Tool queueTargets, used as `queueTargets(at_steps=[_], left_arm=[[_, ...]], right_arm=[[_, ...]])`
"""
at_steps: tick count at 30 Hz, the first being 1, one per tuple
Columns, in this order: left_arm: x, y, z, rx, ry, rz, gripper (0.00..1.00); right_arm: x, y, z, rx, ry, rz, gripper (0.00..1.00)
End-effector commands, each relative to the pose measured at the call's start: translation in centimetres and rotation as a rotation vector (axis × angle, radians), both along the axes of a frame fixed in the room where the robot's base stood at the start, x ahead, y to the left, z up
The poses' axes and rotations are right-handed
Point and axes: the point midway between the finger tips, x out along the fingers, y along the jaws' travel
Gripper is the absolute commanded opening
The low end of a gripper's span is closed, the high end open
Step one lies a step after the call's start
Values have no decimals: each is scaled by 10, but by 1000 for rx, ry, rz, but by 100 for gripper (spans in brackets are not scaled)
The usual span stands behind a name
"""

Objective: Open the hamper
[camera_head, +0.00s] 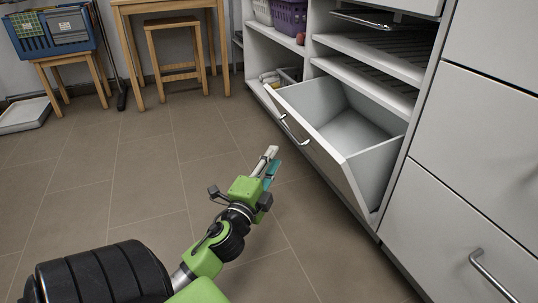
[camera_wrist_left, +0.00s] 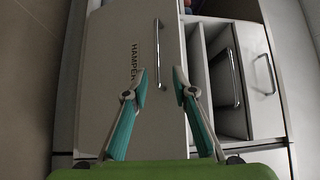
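The hamper (camera_head: 318,155) is a white bin low in the cabinet, tilted out at its top so that its empty grey inside shows in the head view. Its bar handle (camera_head: 292,130) is near the top of its front. In the left wrist view, the hamper front (camera_wrist_left: 108,90) carries the label HAMPER, with the handle (camera_wrist_left: 158,54) beside it. My left gripper (camera_head: 271,156) is open and empty, just in front of the hamper and short of the handle. In the left wrist view, its fingertips (camera_wrist_left: 161,86) are apart, with the handle beyond them. My right gripper is not in view.
White drawers (camera_head: 485,150) stand right of the hamper. A wooden stool (camera_head: 175,60) and a blue crate (camera_head: 55,32) are at the back. The tiled floor (camera_head: 110,170) on the left is clear.

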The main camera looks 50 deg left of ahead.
Motion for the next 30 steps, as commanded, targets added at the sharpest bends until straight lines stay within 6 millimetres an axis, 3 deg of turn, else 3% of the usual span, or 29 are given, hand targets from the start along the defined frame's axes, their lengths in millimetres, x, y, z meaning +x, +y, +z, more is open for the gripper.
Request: queueTargets(at_steps=[15,30], left_arm=[[-25,-15,-16,0,0,0,25],[-26,-15,-16,1,1,2,25]], right_arm=[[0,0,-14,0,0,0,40],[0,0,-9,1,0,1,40]])
